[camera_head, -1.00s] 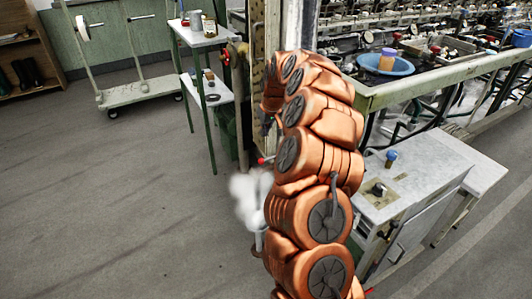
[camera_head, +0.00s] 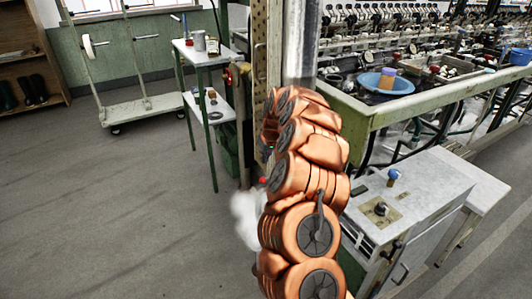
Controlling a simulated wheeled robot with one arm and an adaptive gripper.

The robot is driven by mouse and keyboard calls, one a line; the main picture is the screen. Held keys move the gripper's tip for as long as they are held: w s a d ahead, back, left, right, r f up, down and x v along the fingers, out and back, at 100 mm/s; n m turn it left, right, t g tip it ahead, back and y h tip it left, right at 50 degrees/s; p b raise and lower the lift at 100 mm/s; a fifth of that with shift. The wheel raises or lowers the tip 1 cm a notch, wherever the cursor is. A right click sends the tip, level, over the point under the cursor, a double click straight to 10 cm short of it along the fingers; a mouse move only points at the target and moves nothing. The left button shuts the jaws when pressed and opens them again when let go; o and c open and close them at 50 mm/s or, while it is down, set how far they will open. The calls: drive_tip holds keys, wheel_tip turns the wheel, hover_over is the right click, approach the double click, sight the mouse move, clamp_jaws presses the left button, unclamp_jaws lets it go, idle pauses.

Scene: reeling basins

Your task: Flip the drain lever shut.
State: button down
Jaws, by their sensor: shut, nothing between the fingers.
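My copper-coloured arm (camera_head: 305,195) rises through the middle of the view and bends over at the top, beside a tall post. My gripper is hidden behind the arm's upper links, so its fingers do not show. A small red tip (camera_head: 263,180) shows just left of the arm, above a puff of white steam (camera_head: 250,215). I cannot tell whether it belongs to the drain lever. No drain lever can be clearly made out, and the arm covers the area behind it.
A small table (camera_head: 205,48) with cans and a red valve wheel (camera_head: 228,77) stand behind on the left, near a trolley (camera_head: 140,112). A grey cabinet (camera_head: 425,205) and a reeling bench (camera_head: 390,112) with a blue basin (camera_head: 386,83) are on the right. The left floor is clear.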

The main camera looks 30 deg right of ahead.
drive_tip(key=shift+s+a+f, duration=0.1)
drive_tip(key=shift+s+f, duration=0.3)
drive_tip(key=shift+f, duration=0.45)
drive_tip(key=shift+s+d+f, duration=0.1)
drive_tip(key=shift+s+f, duration=0.3)
drive_tip(key=shift+f, duration=0.4)
drive_tip(key=shift+s+a+f, duration=0.1)
drive_tip(key=shift+s+f, duration=0.3)
drive_tip(key=shift+f, duration=0.45)
